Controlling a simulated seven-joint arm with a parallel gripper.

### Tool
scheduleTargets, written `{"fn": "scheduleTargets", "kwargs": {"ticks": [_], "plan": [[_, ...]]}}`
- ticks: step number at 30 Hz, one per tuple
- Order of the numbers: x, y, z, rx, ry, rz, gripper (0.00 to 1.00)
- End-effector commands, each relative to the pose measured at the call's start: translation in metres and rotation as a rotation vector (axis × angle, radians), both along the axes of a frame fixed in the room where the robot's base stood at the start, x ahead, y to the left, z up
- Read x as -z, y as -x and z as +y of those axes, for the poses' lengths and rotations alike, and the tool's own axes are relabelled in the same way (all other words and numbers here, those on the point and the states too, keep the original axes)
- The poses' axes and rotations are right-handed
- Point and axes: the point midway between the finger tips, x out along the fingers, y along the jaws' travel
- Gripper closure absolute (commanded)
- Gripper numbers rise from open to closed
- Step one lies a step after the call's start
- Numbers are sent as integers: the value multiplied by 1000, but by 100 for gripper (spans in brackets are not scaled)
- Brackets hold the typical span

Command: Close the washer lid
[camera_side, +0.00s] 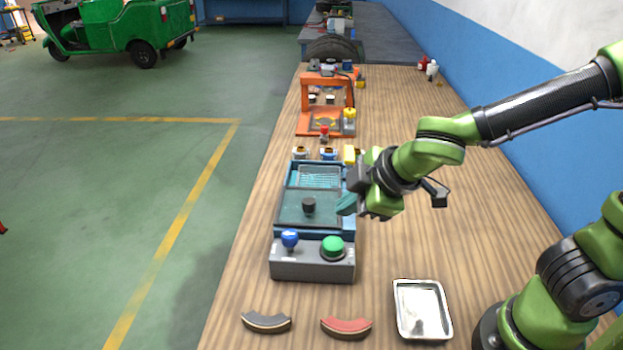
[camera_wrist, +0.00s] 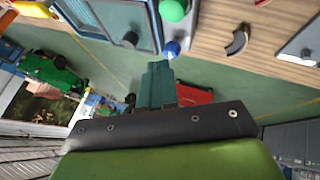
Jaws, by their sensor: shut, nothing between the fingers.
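The washer (camera_side: 312,273) is a blue box with a grey front panel on the wooden table. Its dark teal see-through lid (camera_side: 290,218) with a black knob (camera_side: 309,205) covers the front part of the box. Behind the lid a mesh basket (camera_side: 318,176) shows uncovered. In the wrist view part of the washer, with the knob (camera_wrist: 130,38), is at the upper left. My gripper (camera_side: 346,204) has teal fingers, shut and empty, at the right edge of the washer, beside the lid. I cannot tell whether they touch it. The fingers also show in the wrist view (camera_wrist: 156,80).
The front panel carries a blue knob (camera_side: 290,240) and a green button (camera_side: 333,246). A dark curved piece (camera_side: 267,322), a red curved piece (camera_side: 346,327) and a metal tray (camera_side: 422,310) lie in front. An orange press frame (camera_side: 306,100) stands behind. Table right of the washer is clear.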

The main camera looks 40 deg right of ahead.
Motion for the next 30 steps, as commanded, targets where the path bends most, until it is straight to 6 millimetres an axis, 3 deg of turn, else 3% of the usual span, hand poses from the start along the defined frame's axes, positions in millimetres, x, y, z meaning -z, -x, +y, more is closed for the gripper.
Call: {"fn": "scheduleTargets", "kwargs": {"ticks": [20, 30], "plan": [[80, -59, 9, -4, 5, 1, 100], [78, -78, -4, 4, -3, -1, 100]]}}
